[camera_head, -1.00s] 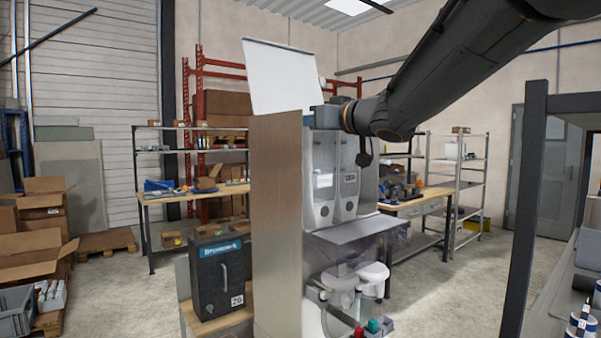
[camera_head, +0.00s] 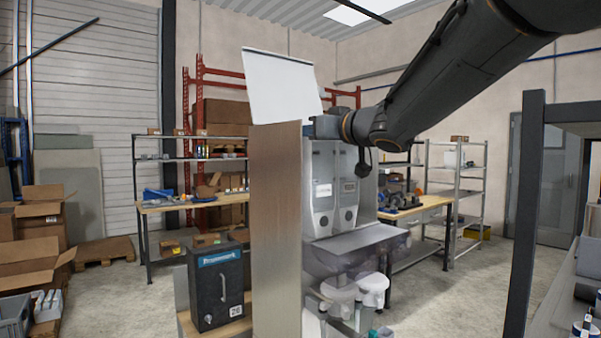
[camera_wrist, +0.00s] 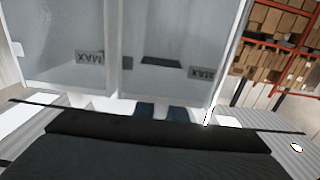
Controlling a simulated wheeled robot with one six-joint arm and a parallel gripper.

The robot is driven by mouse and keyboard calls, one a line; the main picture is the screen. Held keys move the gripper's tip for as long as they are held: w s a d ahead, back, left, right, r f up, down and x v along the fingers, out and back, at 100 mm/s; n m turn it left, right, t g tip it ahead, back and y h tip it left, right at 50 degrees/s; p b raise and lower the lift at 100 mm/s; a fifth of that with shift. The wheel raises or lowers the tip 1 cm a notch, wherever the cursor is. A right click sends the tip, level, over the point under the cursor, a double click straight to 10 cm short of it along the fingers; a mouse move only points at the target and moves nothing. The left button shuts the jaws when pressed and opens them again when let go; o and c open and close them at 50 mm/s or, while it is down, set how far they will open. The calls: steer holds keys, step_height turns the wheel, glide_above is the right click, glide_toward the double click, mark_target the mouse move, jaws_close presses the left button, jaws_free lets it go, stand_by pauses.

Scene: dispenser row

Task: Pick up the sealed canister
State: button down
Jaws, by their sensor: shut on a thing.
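My gripper (camera_head: 327,126) is at the top of the dispenser, beside the lower right corner of a raised, tilted white lid panel (camera_head: 281,85). It is shut, seemingly on this panel, but the grip itself is hidden. In the wrist view, a dark bar fills the foreground below clear hoppers (camera_wrist: 160,60) with upside-down MAX labels. I cannot pick out the sealed canister with certainty. White and blue cylinders (camera_head: 584,328) stand on the shelf at the lower right, cut off by the picture edge.
The dispenser (camera_head: 334,190) has a tall side board (camera_head: 277,230) and a grey ledge. A black cabinet (camera_head: 217,285) stands to its left. A dark shelf post (camera_head: 524,220) is at the right. Workbenches and racks stand behind; cardboard boxes (camera_head: 40,215) are at the left.

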steer(key=shift+r, duration=0.15)
step_height(320, 180, up, 28)
steer(key=p, duration=0.5)
stand_by(0.5)
